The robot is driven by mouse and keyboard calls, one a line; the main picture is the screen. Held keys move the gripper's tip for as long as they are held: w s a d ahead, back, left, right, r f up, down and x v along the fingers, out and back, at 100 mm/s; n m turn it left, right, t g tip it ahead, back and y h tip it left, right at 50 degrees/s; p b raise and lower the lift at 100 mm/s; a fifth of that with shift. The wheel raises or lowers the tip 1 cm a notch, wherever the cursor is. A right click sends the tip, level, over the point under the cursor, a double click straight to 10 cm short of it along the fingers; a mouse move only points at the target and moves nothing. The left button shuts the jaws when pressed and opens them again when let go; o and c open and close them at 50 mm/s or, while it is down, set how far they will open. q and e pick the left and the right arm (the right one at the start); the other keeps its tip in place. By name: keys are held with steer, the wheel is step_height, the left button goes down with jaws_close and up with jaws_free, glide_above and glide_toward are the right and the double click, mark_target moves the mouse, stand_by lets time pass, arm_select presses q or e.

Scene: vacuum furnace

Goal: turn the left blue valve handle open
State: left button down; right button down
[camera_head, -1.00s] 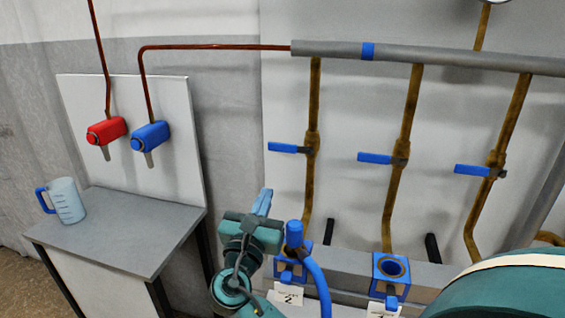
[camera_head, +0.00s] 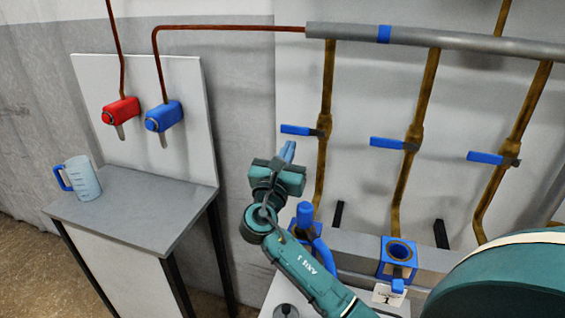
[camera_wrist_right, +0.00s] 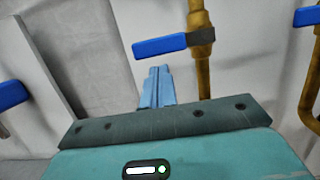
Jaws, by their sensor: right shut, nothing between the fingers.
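The left blue valve handle (camera_head: 298,130) sticks out to the left, roughly level, from the leftmost brass pipe (camera_head: 326,90). It also shows in the right wrist view (camera_wrist_right: 160,46), just above the fingertips. My right gripper (camera_head: 288,150) points up toward the handle from below and a little to its left. Its light blue fingers (camera_wrist_right: 156,78) are closed together and empty. They look close to the handle, but I cannot tell whether they touch it. My left gripper is not in view.
Two more blue valve handles (camera_head: 393,143) (camera_head: 487,158) sit on the pipes to the right. A grey manifold pipe (camera_head: 440,40) runs above. A side table (camera_head: 130,215) at left holds a blue-handled jug (camera_head: 85,180). A blue fitting (camera_head: 398,255) stands below the pipes.

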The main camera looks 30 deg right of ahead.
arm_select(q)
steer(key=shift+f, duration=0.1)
arm_select(e)
steer(key=shift+w+d+r, duration=0.15)
steer(key=shift+w+d, duration=0.3)
steer(key=shift+d, duration=0.05)
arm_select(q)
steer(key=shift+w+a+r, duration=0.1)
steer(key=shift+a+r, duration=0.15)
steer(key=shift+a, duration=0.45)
arm_select(e)
steer(key=shift+r+m+g+h, duration=0.25)
steer(key=shift+m+g+h, duration=0.05)
steer(key=shift+m, duration=0.3)
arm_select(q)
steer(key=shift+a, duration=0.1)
